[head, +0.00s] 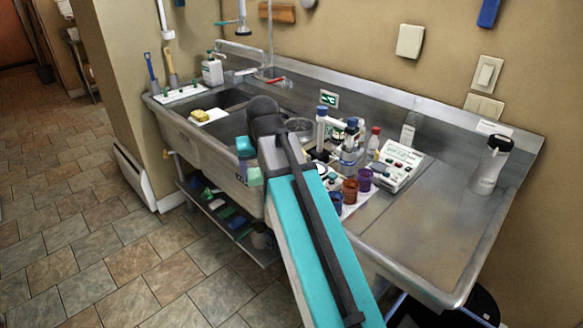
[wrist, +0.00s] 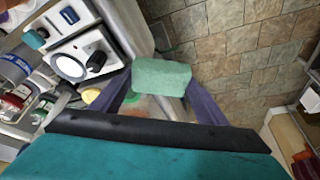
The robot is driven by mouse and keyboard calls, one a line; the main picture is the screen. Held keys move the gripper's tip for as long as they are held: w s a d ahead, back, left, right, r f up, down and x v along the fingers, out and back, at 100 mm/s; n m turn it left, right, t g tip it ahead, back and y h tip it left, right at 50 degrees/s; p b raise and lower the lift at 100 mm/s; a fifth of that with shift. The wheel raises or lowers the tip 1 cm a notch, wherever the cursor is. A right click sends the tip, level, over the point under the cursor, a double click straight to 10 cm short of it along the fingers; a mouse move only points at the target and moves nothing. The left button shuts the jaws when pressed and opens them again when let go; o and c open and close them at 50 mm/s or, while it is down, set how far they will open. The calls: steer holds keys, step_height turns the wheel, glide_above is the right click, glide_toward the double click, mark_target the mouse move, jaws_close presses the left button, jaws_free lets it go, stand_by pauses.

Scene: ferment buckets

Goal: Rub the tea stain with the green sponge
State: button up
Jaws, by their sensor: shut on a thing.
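The green sponge (wrist: 161,76) is a pale green block held between the two dark purple fingers of my gripper (wrist: 160,84) in the wrist view. In the head view the sponge (head: 250,177) hangs in front of the steel sink's front edge, and my arm partly hides the gripper. Floor tiles show behind the sponge in the wrist view, so it looks clear of the counter. I cannot make out a tea stain in either view.
The steel sink counter (head: 425,235) runs along the wall. Coloured cups (head: 350,190), bottles (head: 351,160) and a white device (head: 397,165) crowd its middle. A yellow sponge (head: 200,115) lies at the left basin.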

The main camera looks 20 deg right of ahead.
steer(key=w+a+f+n+b, duration=0.1)
steer(key=a+f+b, duration=0.3)
steer(key=a+f, duration=0.1)
steer(key=shift+a+f+n+y+b, duration=0.3)
steer(key=shift+f, duration=0.2)
steer(key=shift+s, duration=0.1)
